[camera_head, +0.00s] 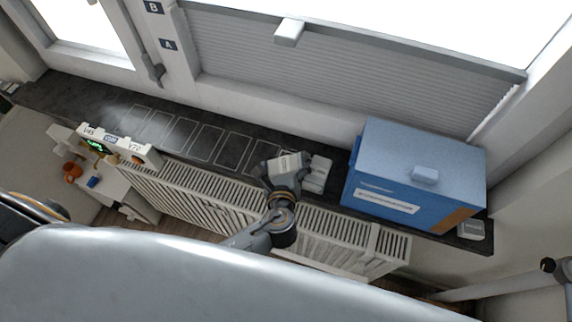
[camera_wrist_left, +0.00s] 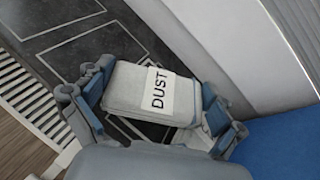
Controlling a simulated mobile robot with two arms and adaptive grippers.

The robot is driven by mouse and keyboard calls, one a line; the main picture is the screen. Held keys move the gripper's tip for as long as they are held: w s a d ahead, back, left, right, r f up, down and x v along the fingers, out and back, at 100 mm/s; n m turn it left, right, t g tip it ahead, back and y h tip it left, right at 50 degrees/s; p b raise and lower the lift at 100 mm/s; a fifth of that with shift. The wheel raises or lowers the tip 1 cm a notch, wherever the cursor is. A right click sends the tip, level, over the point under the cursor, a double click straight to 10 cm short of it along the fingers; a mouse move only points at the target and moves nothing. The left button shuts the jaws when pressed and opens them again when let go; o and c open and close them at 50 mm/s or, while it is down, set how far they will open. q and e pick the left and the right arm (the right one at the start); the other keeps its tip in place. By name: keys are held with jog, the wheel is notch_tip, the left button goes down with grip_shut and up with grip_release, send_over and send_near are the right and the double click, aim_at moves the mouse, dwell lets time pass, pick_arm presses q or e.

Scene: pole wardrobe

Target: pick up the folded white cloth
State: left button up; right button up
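The folded white cloth (camera_wrist_left: 140,90) lies on the dark window sill with a "DUST" label facing up. In the head view it shows as a small pale block (camera_head: 287,163) at my left gripper (camera_head: 284,172). In the left wrist view the two blue-padded fingers of my left gripper (camera_wrist_left: 152,104) stand on either side of the cloth. They are spread wide, with a thin gap at the left; contact at the right finger is hard to tell. The right gripper is not in view.
Another pale folded stack (camera_head: 317,174) lies just right of the gripper. A blue box (camera_head: 415,165) stands further right on the sill (camera_head: 75,97). Outlined empty spaces lie to the left. A white radiator (camera_head: 200,190) is below, and a device with a green display (camera_head: 125,147) stands left.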

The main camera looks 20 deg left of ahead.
pick_arm(q)
jog(key=c, duration=0.4)
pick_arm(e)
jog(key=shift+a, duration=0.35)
